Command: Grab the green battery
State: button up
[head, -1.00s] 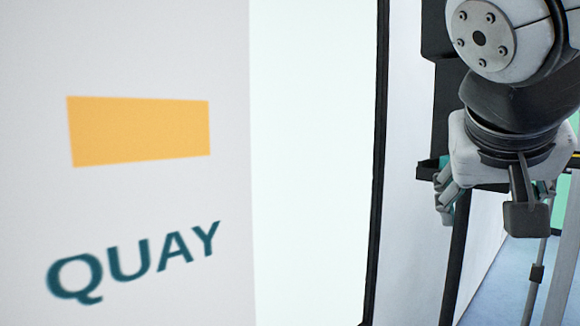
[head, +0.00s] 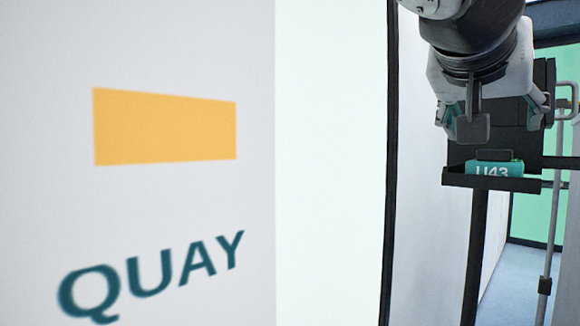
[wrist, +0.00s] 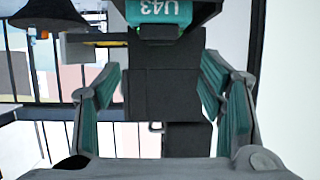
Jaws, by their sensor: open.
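The green battery (head: 495,170), marked "U43", lies in a small black tray (head: 488,182) on a dark stand, with a black part on its top. It also shows at the top edge of the wrist view (wrist: 160,12), partly cut off. My gripper (head: 500,118) is open and empty. In the head view it hangs above the battery, apart from it. In the wrist view, the two teal-padded fingers (wrist: 165,95) are spread wide, with the battery beyond them.
A large white panel (head: 180,210) marked "QUAY" with a yellow block fills the left of the head view. A dark upright edge (head: 389,150) borders it. A grey pole (head: 548,250) stands at right. Railings (wrist: 60,65) show in the wrist view.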

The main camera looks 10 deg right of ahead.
jog(key=x, duration=0.7)
jog(key=shift+w+d+f+p, duration=0.1)
jog(key=shift+d+f+p, duration=0.1)
jog(key=shift+p, duration=0.15)
jog(key=shift+p+x, duration=0.75)
jog(key=shift+x, duration=1.85)
jog(key=shift+d+r, duration=0.1)
jog(key=shift+r, duration=0.05)
jog(key=shift+c, duration=0.5)
jog(key=c, duration=0.8)
